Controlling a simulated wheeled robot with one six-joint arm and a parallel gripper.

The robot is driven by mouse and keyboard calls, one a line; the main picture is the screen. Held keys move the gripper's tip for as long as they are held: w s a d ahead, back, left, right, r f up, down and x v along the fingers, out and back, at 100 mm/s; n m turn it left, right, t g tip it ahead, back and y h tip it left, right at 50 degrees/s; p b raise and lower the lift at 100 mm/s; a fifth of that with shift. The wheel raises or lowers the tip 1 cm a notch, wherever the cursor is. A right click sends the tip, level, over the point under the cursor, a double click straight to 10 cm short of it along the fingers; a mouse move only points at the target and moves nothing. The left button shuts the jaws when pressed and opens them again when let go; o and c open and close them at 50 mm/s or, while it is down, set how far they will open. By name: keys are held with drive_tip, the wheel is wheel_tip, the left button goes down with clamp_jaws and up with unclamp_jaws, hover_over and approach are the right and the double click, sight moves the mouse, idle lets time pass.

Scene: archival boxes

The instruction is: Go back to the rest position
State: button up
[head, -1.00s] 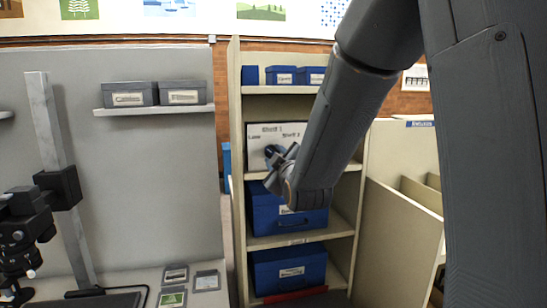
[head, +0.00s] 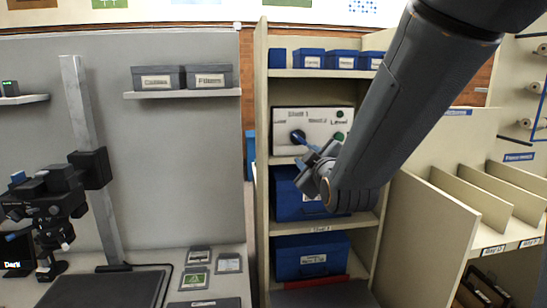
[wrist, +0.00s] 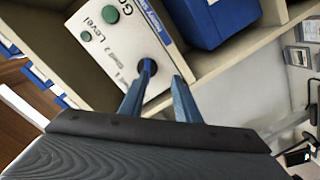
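My gripper (head: 308,155) is in front of the tall shelf unit (head: 262,200) in the head view, near a white panel (head: 318,119) with a black knob (head: 298,137) and green buttons. In the wrist view my gripper (wrist: 164,85) shows two blue fingers spread apart with nothing between them. The white panel (wrist: 122,40) lies beyond the fingertips, and one fingertip overlaps the dark knob in the picture. I cannot tell whether it touches the knob.
Blue boxes (head: 312,258) fill shelves above and below the panel. Grey boxes (head: 207,77) stand on a wall shelf. A camera stand (head: 90,170) and small framed slides (head: 196,279) are on the left table. An open divider cabinet (head: 430,230) stands at right.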

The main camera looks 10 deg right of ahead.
drive_tip(key=s+f+m+g, duration=0.2)
drive_tip(key=s+f+g, duration=0.2)
drive_tip(key=f, duration=0.4)
drive_tip(key=s+f+m+g, duration=0.2)
drive_tip(key=s+f+g, duration=0.2)
drive_tip(key=f, duration=0.4)
drive_tip(key=s+f+m+g, duration=0.2)
drive_tip(key=s+f+g, duration=0.2)
drive_tip(key=s, duration=0.5)
drive_tip(key=s+f+m+g, duration=0.3)
drive_tip(key=s+g, duration=0.1)
drive_tip(key=s, duration=0.5)
drive_tip(key=shift+s+d+f+m+g, duration=0.2)
drive_tip(key=shift+s+f+m+g, duration=0.1)
drive_tip(key=shift+f, duration=0.05)
